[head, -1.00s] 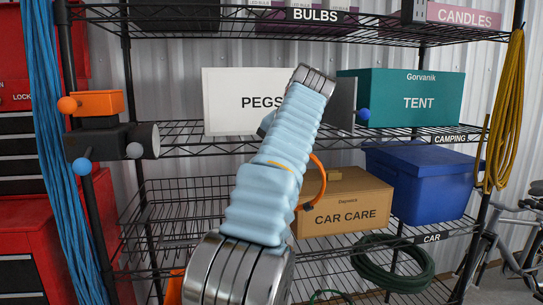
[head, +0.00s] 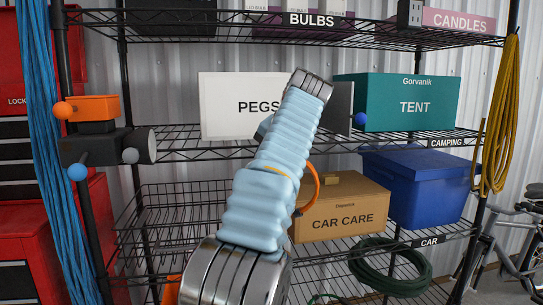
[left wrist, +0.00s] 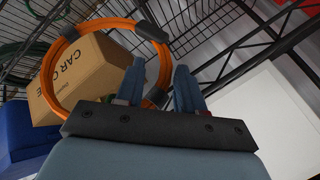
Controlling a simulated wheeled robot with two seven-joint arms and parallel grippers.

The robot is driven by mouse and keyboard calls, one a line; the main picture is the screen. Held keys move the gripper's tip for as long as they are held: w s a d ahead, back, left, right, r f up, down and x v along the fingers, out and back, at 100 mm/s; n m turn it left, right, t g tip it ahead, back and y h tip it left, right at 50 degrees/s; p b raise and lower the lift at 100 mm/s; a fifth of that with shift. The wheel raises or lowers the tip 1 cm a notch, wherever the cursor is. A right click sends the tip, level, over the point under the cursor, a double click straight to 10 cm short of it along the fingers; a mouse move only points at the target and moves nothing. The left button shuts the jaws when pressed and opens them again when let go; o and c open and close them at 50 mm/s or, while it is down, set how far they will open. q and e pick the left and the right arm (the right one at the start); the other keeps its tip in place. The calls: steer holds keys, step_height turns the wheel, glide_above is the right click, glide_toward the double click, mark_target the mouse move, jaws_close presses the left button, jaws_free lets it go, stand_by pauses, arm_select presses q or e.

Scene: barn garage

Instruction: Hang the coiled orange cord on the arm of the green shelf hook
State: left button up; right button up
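The coiled orange cord (left wrist: 72,62) is a ring with dark bands, held in the air in the left wrist view. One banded part lies between the fingers of my left gripper (left wrist: 160,88), which appear closed on it. In the head view my blue-sleeved arm hides that gripper and much of the coil; part of the orange cord (head: 314,185) shows at the sleeve's right side. I cannot make out a green hook. Ball-tipped arms in orange (head: 64,110), grey (head: 130,155) and blue (head: 77,172) stick out at the left post. My right gripper is out of view.
The wire shelf holds a PEGS box (head: 222,105), a teal TENT box (head: 400,100), a CAR CARE box (head: 340,215) and a blue bin (head: 420,195). A blue ball (head: 360,119) shows before the TENT box. Blue cord (head: 45,150) and yellow cord (head: 500,110) hang at the sides.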

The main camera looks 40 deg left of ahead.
arm_select(q)
steer(key=v, duration=0.7)
steer(key=shift+d+r, duration=0.15)
